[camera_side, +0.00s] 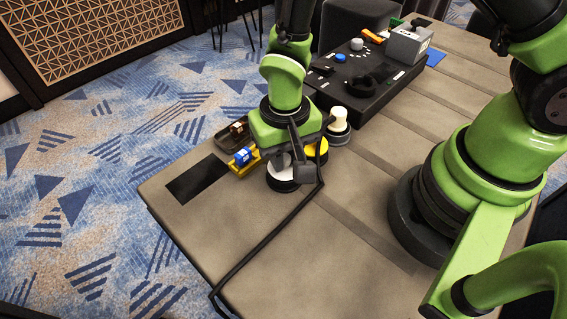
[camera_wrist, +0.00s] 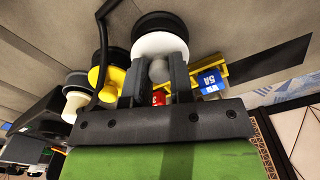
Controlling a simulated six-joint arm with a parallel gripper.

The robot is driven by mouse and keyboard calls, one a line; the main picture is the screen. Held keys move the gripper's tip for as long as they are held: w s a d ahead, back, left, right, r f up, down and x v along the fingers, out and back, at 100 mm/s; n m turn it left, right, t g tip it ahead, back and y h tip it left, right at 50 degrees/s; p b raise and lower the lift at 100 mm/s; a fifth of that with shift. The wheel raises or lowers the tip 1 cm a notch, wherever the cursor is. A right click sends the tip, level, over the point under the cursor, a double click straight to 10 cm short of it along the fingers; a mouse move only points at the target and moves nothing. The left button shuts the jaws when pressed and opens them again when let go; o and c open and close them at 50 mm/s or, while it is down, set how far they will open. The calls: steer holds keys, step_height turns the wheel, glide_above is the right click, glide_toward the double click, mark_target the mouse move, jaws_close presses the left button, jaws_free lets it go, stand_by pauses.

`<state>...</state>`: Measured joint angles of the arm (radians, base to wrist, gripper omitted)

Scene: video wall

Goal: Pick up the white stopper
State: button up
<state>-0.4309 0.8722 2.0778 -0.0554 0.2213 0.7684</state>
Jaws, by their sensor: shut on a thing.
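The white stopper (camera_wrist: 150,45) is a round white disc with a grey-white knob, in the upper middle of the wrist view. It also shows in the side view (camera_side: 279,172), below my gripper (camera_side: 283,160). A black round base (camera_wrist: 166,22) is directly beyond the disc; whether the two touch is unclear. In the wrist view, the dark fingers of my gripper (camera_wrist: 159,74) are on both sides of the knob, shut on it. The arm hides part of the stopper in the side view.
A yellow holder with a blue block (camera_side: 243,156) is to the left. A black control box (camera_side: 362,85) stands behind.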

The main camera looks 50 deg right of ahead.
mark_target(285, 157)
steer(key=shift+r, duration=2.6)
